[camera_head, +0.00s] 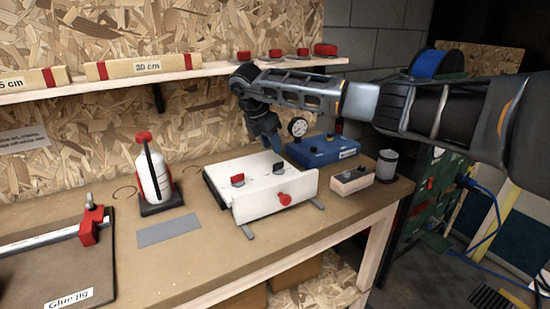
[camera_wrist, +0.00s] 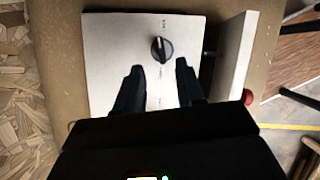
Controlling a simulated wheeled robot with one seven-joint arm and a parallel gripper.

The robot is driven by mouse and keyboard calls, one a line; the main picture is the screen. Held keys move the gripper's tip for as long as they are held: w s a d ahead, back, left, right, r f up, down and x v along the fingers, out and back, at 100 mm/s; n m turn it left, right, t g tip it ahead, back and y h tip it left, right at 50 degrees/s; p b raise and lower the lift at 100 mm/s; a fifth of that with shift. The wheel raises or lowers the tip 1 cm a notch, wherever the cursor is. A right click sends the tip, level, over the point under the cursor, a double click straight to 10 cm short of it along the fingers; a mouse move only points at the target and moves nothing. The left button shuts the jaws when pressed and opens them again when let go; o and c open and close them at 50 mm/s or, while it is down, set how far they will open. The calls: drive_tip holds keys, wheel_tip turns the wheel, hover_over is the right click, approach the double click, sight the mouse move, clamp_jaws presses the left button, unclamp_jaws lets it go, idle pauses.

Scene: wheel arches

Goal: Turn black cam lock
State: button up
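A white box (camera_head: 262,192) sits on the workbench. A black cam lock (camera_head: 277,168) is on its top at the right, and a red-and-black knob (camera_head: 237,180) is at the left. In the wrist view the black cam lock (camera_wrist: 162,50) is a round dial with a raised bar, on the white panel (camera_wrist: 110,50) with small printed labels. My gripper (camera_wrist: 159,68) is open, its two dark fingers apart, with the cam lock just ahead of and between the tips, apparently untouched. In the head view my gripper (camera_head: 272,143) hangs over the box's back right.
A red knob (camera_head: 284,198) sticks out of the box's front panel. A blue case (camera_head: 322,150) with a gauge (camera_head: 298,127) stands close behind right. A small wooden block with knobs (camera_head: 351,181) is at the right. A glue bottle (camera_head: 152,175) stands at the left. A shelf (camera_head: 180,77) runs above.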

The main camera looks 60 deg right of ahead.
sight(278, 163)
drive_tip(key=shift+p+x, duration=0.55)
drive_tip(key=shift+x, duration=3)
drive_tip(key=shift+a+f, duration=0.1)
drive_tip(key=shift+a, duration=0.1)
drive_tip(key=shift+c, duration=0.4)
clamp_jaws()
